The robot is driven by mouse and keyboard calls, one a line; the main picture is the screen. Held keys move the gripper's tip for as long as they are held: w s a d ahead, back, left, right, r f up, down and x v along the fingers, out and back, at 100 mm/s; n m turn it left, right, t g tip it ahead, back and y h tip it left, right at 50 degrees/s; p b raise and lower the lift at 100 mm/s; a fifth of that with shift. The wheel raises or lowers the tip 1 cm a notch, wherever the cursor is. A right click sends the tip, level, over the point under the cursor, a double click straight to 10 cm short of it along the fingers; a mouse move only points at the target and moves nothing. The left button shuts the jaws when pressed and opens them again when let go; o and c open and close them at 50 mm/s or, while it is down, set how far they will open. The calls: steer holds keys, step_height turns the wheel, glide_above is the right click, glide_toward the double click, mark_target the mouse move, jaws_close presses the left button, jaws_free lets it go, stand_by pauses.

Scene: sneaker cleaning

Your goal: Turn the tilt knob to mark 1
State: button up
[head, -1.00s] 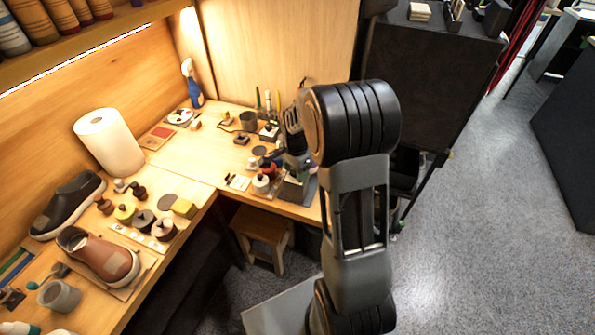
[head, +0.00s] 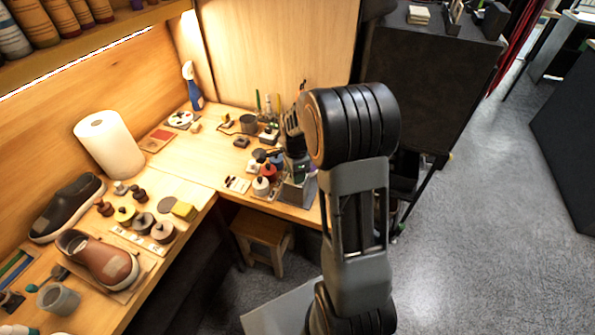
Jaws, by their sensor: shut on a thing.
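My gripper (head: 296,168) is low over the right end of the bench (head: 185,155), among small bottles and holders. My own arm hides part of it, and its fingers are small and dark. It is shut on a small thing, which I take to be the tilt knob. The knob itself is hidden or too small to make out, and so are its marks. I cannot tell which mark it points to.
A red-capped bottle (head: 269,172) and a white one (head: 261,186) stand close left of my gripper. A brown shoe (head: 105,260), a dark shoe (head: 68,207) and a paper roll (head: 109,145) are on the left. A wooden stool (head: 263,235) stands below.

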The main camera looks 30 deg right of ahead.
steer(key=shift+m, duration=0.3)
steer(key=m, duration=0.3)
steer(key=shift+m, duration=0.4)
steer(key=m, duration=0.4)
steer(key=shift+w, duration=0.1)
